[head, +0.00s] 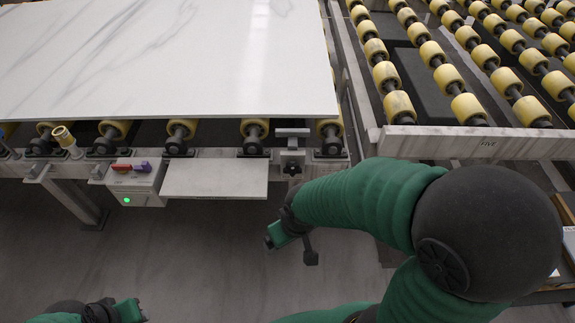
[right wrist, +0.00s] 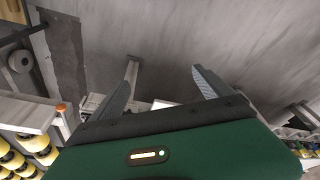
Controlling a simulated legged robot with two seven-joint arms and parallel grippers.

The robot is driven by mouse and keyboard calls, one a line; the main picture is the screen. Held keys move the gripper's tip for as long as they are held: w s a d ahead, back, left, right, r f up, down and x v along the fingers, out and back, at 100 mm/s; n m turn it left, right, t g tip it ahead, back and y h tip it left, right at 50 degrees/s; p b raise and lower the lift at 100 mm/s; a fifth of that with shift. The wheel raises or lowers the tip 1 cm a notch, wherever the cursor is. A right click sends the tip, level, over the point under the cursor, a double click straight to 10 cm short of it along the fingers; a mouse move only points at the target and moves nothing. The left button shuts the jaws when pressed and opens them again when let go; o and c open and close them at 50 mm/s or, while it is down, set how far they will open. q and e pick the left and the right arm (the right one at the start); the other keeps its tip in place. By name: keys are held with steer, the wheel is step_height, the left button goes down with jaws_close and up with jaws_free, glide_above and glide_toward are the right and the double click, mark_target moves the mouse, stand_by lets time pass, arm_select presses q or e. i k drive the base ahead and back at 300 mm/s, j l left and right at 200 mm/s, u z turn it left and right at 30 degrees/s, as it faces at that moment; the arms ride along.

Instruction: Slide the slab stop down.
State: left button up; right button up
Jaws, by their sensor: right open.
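The slab stop (head: 292,133) is a grey metal piece with a flat crossbar on top. It stands at the front edge of the roller table, right of centre in the head view, with its crossbar beside the front edge of the white marble slab (head: 170,60). My right gripper (head: 291,247) is below and in front of the stop, apart from it. In the right wrist view its two fingers (right wrist: 160,90) are spread with nothing gripped. I cannot make out the stop there. My left gripper (head: 138,311) shows only partly at the bottom left, away from the table; its jaws are unclear.
A control box (head: 133,183) with red and purple switches and a green light hangs on the table front, next to a pale shelf (head: 215,178). A second roller conveyor (head: 455,80) stands at the right. The floor (head: 180,250) in front is clear.

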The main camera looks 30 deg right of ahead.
mark_target(344, 91)
steer(key=z, duration=1.7)
